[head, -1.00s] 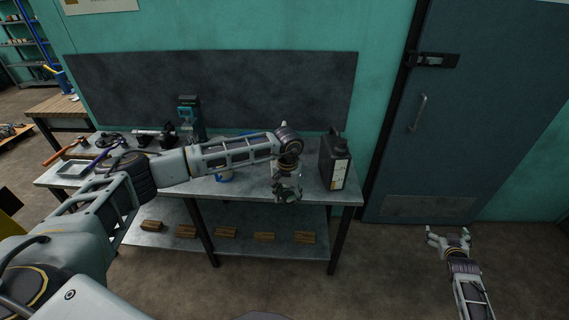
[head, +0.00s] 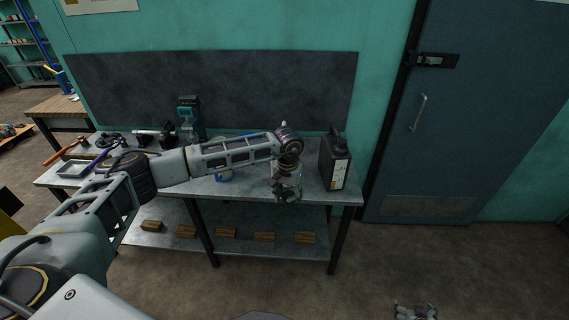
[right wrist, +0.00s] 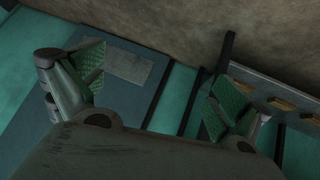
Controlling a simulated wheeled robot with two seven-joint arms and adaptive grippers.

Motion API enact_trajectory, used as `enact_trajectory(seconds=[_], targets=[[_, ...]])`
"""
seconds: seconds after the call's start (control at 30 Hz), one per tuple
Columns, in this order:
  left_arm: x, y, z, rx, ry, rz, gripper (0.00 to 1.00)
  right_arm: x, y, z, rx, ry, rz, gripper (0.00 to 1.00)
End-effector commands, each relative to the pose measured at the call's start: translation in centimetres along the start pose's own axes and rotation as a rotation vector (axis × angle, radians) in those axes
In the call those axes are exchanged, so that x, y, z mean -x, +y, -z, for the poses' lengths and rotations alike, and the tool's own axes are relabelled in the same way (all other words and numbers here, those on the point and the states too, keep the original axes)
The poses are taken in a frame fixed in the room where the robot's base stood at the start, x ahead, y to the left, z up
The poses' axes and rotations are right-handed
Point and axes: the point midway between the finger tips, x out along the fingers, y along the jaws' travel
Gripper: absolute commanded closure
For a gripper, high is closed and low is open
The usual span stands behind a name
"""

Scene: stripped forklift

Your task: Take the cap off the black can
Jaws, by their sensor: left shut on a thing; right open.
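The black can (head: 335,164), with a pale label on its side, stands upright on the right end of the workbench in the head view. Its dark top (head: 338,132) is too small to tell whether the cap is on it. My left gripper (head: 288,194) points down just left of the can, apart from it, near the bench's front edge. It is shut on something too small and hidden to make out. My right gripper (head: 415,310) shows at the bottom edge of the head view, far from the can. In the right wrist view (right wrist: 158,85) it is open and empty.
The bench (head: 262,187) also holds a teal power tool (head: 189,118), a tray (head: 73,170) and other tools at the left. Wooden blocks (head: 225,233) lie on its lower shelf. A blue-grey door (head: 455,130) is at the right. The floor (head: 450,260) before it is clear.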

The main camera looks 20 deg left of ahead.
Motion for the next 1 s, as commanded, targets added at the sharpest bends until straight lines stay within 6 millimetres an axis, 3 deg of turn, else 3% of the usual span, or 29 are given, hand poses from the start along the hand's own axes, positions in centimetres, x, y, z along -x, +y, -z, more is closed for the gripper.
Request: enact_trajectory(seconds=[0.03,0.47,1.0], targets=[[0.0,0.0,0.0,0.000,0.000,0.000,0.83,0.1,-0.7,-1.8,-0.001,-0.023,0.007,0.00],[0.0,0.0,0.0,0.000,0.000,0.000,0.83,2.5,-5.7,-14.8,-0.006,-0.194,0.061,0.00],[0.0,0.0,0.0,0.000,0.000,0.000,0.83,8.5,-11.7,-30.4,-0.011,-0.408,0.127,0.00]])
